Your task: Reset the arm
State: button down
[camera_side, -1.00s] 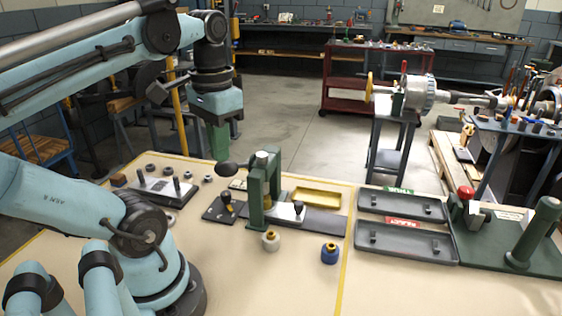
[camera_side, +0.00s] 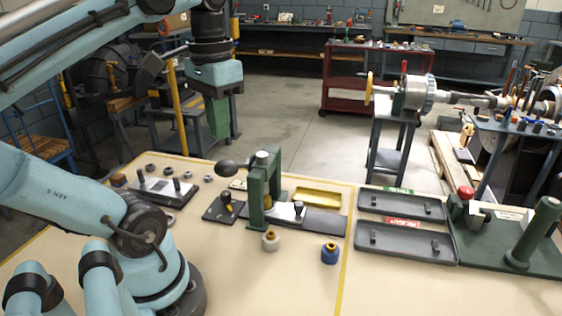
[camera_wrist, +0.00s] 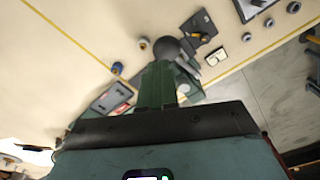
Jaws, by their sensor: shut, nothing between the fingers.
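My gripper (camera_side: 218,118) hangs in the air above the back edge of the bench in the side view, pointing down. Its green fingers are shut with nothing between them, and it touches nothing. In the wrist view the fingers (camera_wrist: 158,85) show at the centre, over the bench. The task names no separate object.
A green press (camera_side: 263,190) with a black ball lever stands on the bench below. A grey-white part (camera_side: 270,241) and a blue part (camera_side: 330,253) stand in front of it. Two dark trays (camera_side: 403,241) lie to the right. The front of the bench is clear.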

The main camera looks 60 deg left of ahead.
jog(key=w+d+f+m+t, duration=0.3)
jog(key=w+d+f+t, duration=0.4)
jog(key=w+f, duration=0.5)
jog(key=shift+d+f, duration=0.4)
jog(key=shift+d, duration=0.2)
